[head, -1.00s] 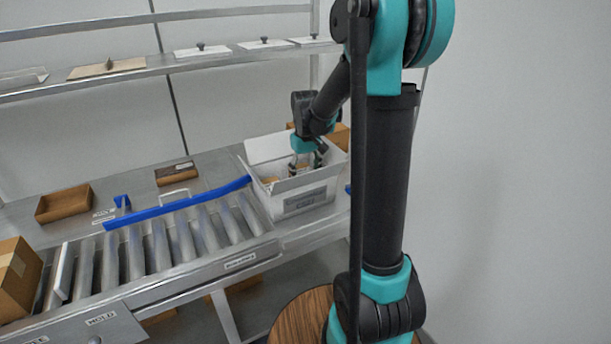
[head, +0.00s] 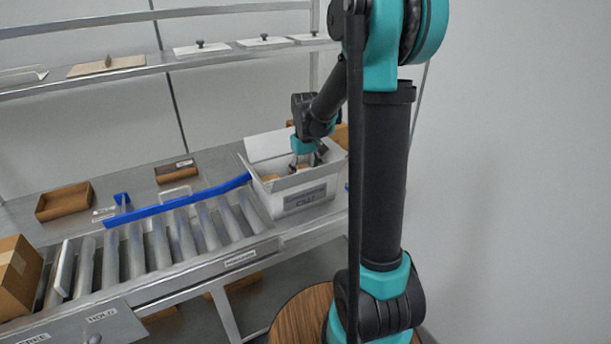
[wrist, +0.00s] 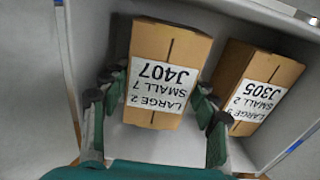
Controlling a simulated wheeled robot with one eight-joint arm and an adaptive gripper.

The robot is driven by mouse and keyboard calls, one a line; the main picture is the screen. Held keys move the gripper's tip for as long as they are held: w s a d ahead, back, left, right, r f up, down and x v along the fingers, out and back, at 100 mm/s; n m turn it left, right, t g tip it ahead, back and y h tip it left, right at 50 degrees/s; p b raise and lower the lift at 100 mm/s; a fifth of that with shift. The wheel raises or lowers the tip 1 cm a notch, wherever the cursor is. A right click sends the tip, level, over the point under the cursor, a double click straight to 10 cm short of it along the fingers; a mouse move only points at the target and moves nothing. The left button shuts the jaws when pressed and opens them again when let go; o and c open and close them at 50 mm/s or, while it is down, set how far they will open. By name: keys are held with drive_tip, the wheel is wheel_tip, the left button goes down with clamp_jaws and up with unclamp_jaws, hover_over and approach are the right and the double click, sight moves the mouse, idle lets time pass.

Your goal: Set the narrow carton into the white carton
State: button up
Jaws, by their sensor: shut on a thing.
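The white carton (head: 306,198) stands open with flaps raised at the far right of the bench in the head view. Its pale inside (wrist: 75,30) fills the wrist view. My gripper (head: 307,163) reaches down into it. In the wrist view my gripper (wrist: 155,106) is shut on a narrow brown carton (wrist: 172,42) labelled J407, with fingers on both sides. The narrow carton is inside the white walls; whether its base touches the floor I cannot tell. A second brown carton (wrist: 258,68), labelled J305, sits beside it to the right with a small gap.
A roller conveyor (head: 185,235) with a blue rail (head: 180,205) runs left of the white carton. Brown trays (head: 64,203) lie behind it. A brown box (head: 14,275) is at the left end. A shelf (head: 135,73) with flat pieces hangs above.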

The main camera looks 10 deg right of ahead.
drive_tip(key=shift+f, duration=0.25)
idle(0.3)
drive_tip(key=o, duration=1.4)
drive_tip(key=shift+o, duration=0.5)
drive_tip(key=shift+o, duration=0.9)
wheel_tip(320, 180, up, 12)
